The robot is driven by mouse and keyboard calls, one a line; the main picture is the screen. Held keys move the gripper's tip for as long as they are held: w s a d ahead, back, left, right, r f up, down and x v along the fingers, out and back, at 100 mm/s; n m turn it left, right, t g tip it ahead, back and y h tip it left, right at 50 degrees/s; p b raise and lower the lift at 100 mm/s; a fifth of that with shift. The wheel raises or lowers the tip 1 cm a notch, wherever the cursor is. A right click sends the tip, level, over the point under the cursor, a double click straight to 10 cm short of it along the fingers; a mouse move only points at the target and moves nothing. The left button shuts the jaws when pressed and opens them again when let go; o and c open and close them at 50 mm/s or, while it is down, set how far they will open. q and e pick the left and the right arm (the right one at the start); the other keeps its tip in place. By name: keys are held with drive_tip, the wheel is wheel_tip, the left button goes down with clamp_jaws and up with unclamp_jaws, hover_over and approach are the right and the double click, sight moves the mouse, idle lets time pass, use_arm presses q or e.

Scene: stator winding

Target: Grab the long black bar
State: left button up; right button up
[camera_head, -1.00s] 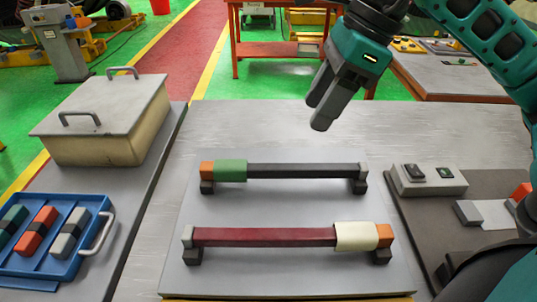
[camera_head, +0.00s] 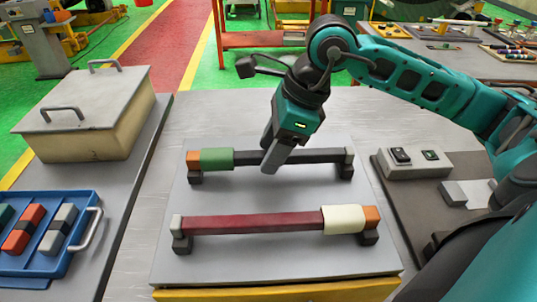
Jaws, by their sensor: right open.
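The long black bar (camera_head: 318,156) lies across two dark supports at the back of the grey board, with an orange end and a green sleeve (camera_head: 217,158) at its left. My right gripper (camera_head: 270,163) points down at the middle of the black bar. Its fingers overlap the bar in the view and hide a short part of it. The jaws are open; I cannot tell whether they touch the bar. A dark red bar (camera_head: 258,223) with a cream sleeve (camera_head: 343,219) lies parallel in front. My left gripper is not in view.
The grey board (camera_head: 270,262) carries both bars. A lidded box (camera_head: 85,115) and a blue tray (camera_head: 90,200) with coloured blocks stand at the left. A switch box (camera_head: 413,162) stands at the right on a dark mat. The grey table behind the board is clear.

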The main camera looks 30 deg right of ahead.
clamp_jaws()
idle(0.4)
